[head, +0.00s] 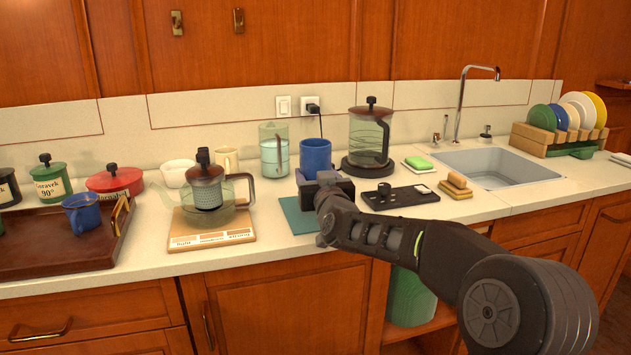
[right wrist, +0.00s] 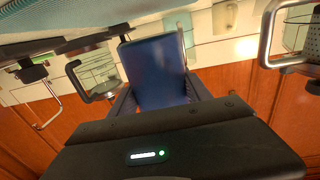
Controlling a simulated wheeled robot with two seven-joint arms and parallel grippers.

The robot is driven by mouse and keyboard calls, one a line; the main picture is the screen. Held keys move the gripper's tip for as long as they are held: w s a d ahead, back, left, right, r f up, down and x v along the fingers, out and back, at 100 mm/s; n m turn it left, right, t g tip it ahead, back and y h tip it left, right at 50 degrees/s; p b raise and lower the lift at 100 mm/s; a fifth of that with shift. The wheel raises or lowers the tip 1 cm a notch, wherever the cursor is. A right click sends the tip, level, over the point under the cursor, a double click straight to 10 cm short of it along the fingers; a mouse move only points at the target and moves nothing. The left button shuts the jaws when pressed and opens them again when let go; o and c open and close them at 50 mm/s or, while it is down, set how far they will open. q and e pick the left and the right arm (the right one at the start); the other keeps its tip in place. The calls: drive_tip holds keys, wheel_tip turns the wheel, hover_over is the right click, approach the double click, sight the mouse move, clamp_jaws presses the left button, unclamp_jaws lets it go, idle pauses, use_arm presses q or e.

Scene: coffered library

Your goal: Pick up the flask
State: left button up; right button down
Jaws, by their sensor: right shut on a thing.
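The blue flask (head: 315,155) is a plain cylinder with an open top, upright near the middle of the counter, above the back of a teal mat (head: 296,217). My right gripper (head: 318,180) reaches it from the front and hides its lower part in the head view. In the right wrist view, the flask (right wrist: 155,72) is between the two fingers (right wrist: 158,96), which are shut on it. I cannot tell whether its base touches the mat. My left gripper is not in view.
A glass teapot (head: 225,195) on a board stands left of the flask. A glass jug (head: 273,150) stands behind it, and a glass press (head: 368,135) behind right. A black tray (head: 402,198) lies to the right, before the sink (head: 495,168). A brown tray (head: 60,255) is far left.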

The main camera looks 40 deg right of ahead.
sight(313, 140)
drive_tip(key=shift+r+p, duration=1.25)
drive_tip(key=shift+r, duration=2.35)
drive_tip(key=shift+r, duration=0.1)
